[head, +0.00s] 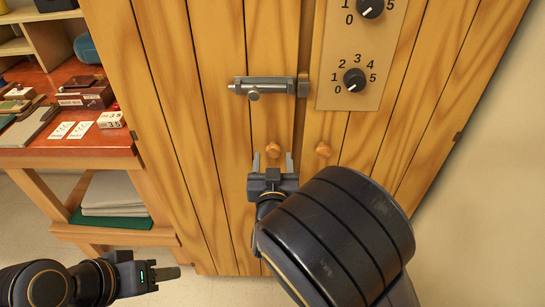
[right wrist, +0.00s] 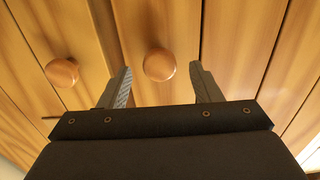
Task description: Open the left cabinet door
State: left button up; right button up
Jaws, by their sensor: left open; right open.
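The wooden cabinet has a left door (head: 225,170) with a round wooden knob (head: 273,149) and a right door (head: 350,135) with a matching knob (head: 323,149). A metal slide bolt (head: 268,86) lies across the left door above its knob, reaching toward a bracket at the seam. I cannot tell whether its rod is inside the bracket. The doors look shut. My right gripper (head: 273,158) is open, its fingers on either side of the left knob; in the right wrist view that knob (right wrist: 159,65) sits between the fingertips, apart from both. My left gripper (head: 176,272) is open and empty, low at left.
A panel with two numbered dials (head: 355,79) is on the right door. A red-topped table (head: 75,150) with small boxes and cards stands to the left, folded cloths (head: 112,195) on its lower shelf. A bare wall (head: 490,190) is at right.

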jog(key=shift+w, duration=0.75)
grip_shut()
jog(key=shift+s, duration=0.1)
